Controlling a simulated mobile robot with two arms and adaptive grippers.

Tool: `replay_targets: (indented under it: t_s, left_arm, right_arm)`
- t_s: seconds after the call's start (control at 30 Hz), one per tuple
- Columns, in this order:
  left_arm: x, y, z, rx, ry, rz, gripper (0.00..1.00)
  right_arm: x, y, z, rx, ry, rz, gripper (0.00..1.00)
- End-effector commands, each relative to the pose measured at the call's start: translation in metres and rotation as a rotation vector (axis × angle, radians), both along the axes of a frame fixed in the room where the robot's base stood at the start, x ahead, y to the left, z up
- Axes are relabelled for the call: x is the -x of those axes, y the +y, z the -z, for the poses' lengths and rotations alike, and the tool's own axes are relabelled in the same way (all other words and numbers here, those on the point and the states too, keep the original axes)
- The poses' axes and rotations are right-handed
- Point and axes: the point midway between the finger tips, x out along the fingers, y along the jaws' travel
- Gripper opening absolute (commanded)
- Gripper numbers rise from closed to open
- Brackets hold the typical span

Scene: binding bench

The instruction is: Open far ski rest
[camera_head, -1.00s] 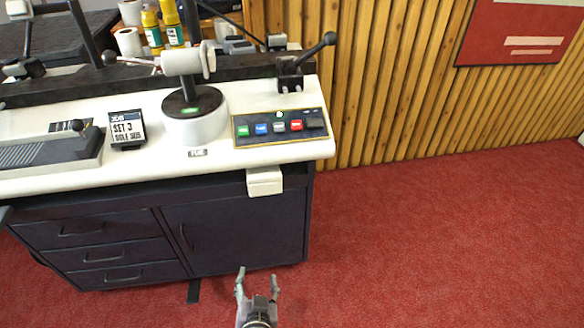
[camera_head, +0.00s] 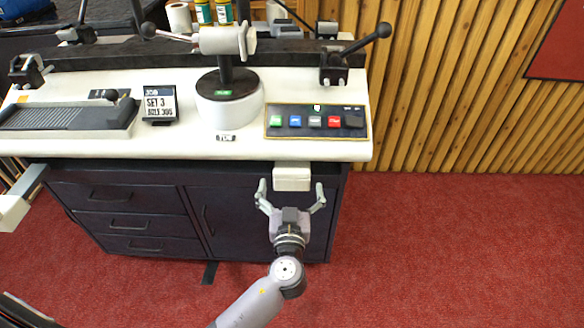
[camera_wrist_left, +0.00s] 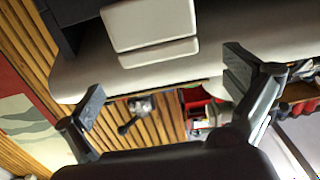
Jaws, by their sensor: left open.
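A white block (camera_head: 292,178), seemingly the far ski rest, sits folded just under the front edge of the white benchtop at its right end. It also shows at the top of the left wrist view (camera_wrist_left: 150,25). Another white piece (camera_head: 12,212) juts out from the bench's left end, probably the other rest. My left gripper (camera_head: 291,190) is open and empty, its fingertips on either side of the white block's lower part in the head view. In the left wrist view its open fingers (camera_wrist_left: 165,88) frame the space below the block; contact cannot be told. My right gripper is not in view.
The dark cabinet (camera_head: 130,222) with drawers stands behind my arm. On the benchtop are a button panel (camera_head: 317,121), a round white pedestal (camera_head: 229,108), a job sign (camera_head: 160,104) and a black lever (camera_head: 365,45). Red floor (camera_head: 450,240) is clear at right.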

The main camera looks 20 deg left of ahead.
Motion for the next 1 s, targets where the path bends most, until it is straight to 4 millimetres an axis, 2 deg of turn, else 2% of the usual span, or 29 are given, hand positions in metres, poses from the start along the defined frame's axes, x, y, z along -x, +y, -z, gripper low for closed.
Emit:
replay_targets:
  t_s: [0.1,0.33,0.7,1.0]
  left_arm:
    - [-0.024,0.007,-0.002,-0.002,-0.001,0.000,1.00]
    - [-0.050,0.014,0.000,-0.001,0.000,0.000,1.00]
    - [-0.055,0.016,0.000,0.000,0.001,0.000,1.00]
    - [-0.055,0.016,0.000,0.000,0.001,0.001,0.81]
  right_arm:
    - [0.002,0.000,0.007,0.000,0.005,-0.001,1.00]
    - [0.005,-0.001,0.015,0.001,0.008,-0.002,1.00]
    - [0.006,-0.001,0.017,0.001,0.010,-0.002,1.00]
    - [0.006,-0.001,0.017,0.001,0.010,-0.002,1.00]
